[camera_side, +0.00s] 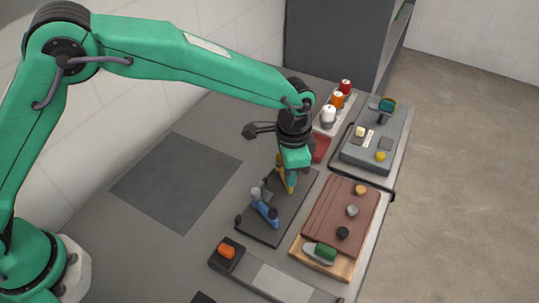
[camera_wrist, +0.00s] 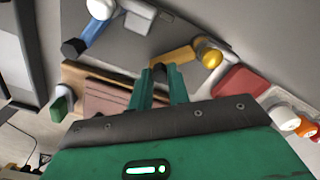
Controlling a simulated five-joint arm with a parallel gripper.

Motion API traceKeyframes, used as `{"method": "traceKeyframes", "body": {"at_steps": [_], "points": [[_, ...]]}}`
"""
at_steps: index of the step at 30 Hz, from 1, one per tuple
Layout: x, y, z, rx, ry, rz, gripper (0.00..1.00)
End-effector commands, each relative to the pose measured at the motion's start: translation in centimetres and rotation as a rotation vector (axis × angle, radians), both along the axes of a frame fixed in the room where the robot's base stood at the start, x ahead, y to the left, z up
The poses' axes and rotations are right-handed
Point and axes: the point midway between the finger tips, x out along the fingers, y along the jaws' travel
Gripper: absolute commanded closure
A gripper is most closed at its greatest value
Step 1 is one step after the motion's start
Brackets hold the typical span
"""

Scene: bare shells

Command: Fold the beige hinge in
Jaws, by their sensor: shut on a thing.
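The hinge nearest the task's beige one looks ochre yellow (camera_side: 281,172). It stands at the far part of a dark board (camera_side: 262,232). In the wrist view the ochre hinge (camera_wrist: 180,56) has a round gold joint at its right and a dark tip at its left. My gripper (camera_side: 291,186) is over it, fingers pointing down. In the wrist view my gripper (camera_wrist: 158,90) is shut with the dark tip between its fingers. A blue hinge (camera_side: 264,208) with a pale round joint stands apart on the same board. The fingers partly hide the ochre arm.
A brown panel (camera_side: 335,215) with small knobs lies right of the board. A grey tray (camera_side: 375,135) is behind it. Red, orange and white spools (camera_side: 328,115) stand at the back, near a red block (camera_side: 320,149). A flat dark mat (camera_side: 175,180) to the left is bare.

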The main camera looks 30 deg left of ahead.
Motion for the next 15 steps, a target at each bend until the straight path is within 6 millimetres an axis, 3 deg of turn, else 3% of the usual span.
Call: {"method": "traceKeyframes", "body": {"at_steps": [15], "points": [[-1.4,1.9,0.1,-0.002,-0.005,-0.414,1.00]]}}
